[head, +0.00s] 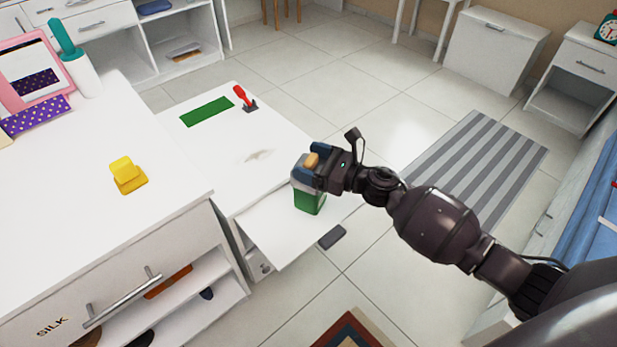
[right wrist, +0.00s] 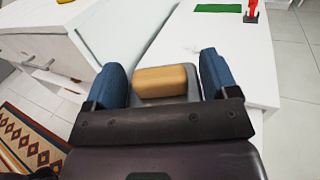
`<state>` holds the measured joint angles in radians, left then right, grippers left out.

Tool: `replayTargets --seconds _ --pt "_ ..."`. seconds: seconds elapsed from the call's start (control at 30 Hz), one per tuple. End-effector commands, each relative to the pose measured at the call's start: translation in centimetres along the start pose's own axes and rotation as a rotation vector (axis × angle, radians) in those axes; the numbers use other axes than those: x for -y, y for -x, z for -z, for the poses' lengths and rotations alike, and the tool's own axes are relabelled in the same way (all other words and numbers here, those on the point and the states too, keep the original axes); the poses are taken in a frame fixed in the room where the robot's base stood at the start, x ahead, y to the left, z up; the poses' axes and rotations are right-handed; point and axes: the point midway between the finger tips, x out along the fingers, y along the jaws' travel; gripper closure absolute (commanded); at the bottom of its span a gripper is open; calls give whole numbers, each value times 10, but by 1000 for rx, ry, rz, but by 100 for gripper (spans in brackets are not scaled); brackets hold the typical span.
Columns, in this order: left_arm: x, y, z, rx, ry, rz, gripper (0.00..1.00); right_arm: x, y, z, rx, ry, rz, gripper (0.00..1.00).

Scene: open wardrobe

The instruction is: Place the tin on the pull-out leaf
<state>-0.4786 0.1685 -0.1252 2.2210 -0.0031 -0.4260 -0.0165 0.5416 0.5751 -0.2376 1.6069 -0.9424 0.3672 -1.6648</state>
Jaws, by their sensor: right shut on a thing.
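The tin (head: 310,201) is a green box with a greyish top and a tan knob. My right gripper (head: 311,168) is shut on it from above. In the right wrist view the tan knob (right wrist: 163,81) shows between the two blue fingers, on the grey top. The tin looks upright and is over the pull-out leaf (head: 275,232), a thin white board standing out from the low white unit. I cannot tell whether the tin's base touches the leaf. My left gripper is not in view.
The low white top (head: 225,150) behind the leaf carries a green strip (head: 207,111) and a red-handled lever (head: 243,97). A higher white dresser top (head: 80,190) is at left, with a yellow block (head: 127,176). A dark grey flat piece (head: 332,237) shows beside the leaf.

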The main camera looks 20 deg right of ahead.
Motion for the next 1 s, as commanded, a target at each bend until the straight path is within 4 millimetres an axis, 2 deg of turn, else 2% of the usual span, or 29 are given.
replayTargets --seconds 0.07,0.27,0.4,0.63,0.93,0.97,1.0 --pt "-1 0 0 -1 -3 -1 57 0 0 5 1 0 1 58" --pt "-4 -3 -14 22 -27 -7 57 -1 0 41 -4 -9 1 58" --pt "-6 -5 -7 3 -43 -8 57 0 0 55 -2 -4 0 58" --pt "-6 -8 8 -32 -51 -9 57 0 -1 54 4 3 0 58" --pt "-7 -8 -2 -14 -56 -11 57 0 0 61 2 0 0 58" --pt "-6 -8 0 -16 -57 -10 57 0 0 60 2 1 0 17" --pt "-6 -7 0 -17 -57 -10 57 0 0 60 2 2 0 11"
